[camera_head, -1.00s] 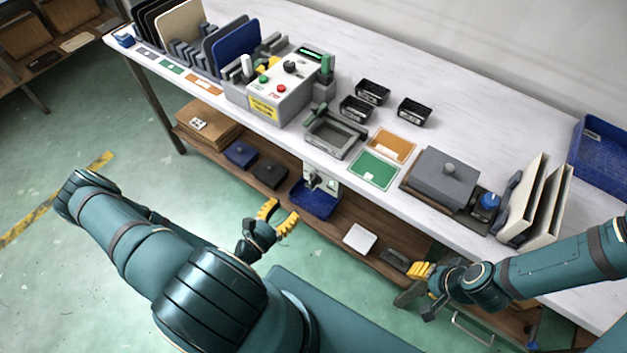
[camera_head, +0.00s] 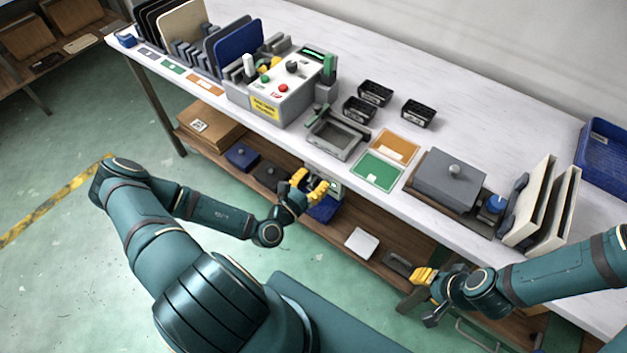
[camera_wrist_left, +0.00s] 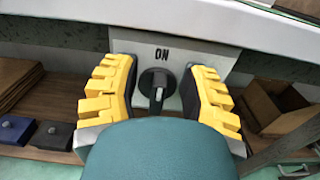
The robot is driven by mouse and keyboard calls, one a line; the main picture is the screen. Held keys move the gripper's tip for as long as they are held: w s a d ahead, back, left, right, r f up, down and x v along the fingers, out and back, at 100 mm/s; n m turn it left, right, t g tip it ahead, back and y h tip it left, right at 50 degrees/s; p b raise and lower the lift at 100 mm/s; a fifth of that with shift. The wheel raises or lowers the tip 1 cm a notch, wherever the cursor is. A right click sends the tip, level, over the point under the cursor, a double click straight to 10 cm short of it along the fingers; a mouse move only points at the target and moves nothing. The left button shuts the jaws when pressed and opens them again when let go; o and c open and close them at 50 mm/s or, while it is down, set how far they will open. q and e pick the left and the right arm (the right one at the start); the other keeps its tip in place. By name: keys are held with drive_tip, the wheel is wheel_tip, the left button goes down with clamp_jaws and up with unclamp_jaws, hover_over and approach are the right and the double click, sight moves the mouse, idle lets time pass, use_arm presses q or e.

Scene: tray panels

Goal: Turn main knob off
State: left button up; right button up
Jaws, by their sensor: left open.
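The main knob (camera_wrist_left: 157,84) is a dark rotary switch with a grey handle on a light plate (camera_wrist_left: 190,52) marked "ON", under the bench's front edge. In the left wrist view its handle points roughly up and down. My left gripper (camera_wrist_left: 158,92) is open, with yellow fingers on either side of the knob and apart from it. In the head view the left gripper (camera_head: 311,186) is in front of the plate (camera_head: 334,187) and hides most of it. My right gripper (camera_head: 424,276) is near the lower shelf at the right; its finger gap does not show clearly.
The bench top (camera_head: 480,140) overhangs the plate. A control box (camera_head: 283,90) with buttons stands on it. Open floor lies in front.

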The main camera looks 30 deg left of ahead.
use_arm(q)
clamp_jaws()
